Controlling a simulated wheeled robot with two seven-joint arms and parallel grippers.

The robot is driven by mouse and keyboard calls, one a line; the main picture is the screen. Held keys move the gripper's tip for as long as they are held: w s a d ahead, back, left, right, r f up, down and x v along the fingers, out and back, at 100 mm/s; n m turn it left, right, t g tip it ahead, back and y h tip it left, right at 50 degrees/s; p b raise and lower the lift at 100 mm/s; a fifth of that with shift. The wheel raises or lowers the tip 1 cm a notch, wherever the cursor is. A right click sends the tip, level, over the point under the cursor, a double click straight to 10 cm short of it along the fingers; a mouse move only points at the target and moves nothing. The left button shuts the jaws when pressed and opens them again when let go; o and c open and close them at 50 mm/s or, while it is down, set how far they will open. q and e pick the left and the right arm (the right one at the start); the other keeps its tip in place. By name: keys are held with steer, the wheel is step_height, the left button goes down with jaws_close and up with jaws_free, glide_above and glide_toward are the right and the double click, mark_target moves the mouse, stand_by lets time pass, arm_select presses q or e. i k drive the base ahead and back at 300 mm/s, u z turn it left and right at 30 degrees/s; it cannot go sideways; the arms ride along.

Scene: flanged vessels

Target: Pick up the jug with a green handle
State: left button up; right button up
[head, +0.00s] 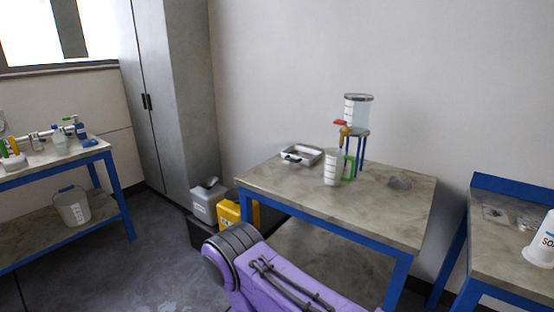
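The jug with a green handle (332,168) stands upright on the middle table, near its centre. It is pale with markings on its side, and its green handle (349,167) faces right. It stands just in front of a blue stand that carries a clear vessel (357,110) with a red-handled tap. Neither of my grippers shows in the head view. A purple arm link of mine reaches in from the bottom, in front of the table, and its gripper is out of sight.
Blue-framed benches stand at left and right.

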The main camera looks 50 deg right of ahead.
mark_target(335, 158)
steer(key=i, duration=1.2)
steer(key=z, duration=0.95)
steer(key=i, duration=0.8)
steer(key=z, duration=0.85)
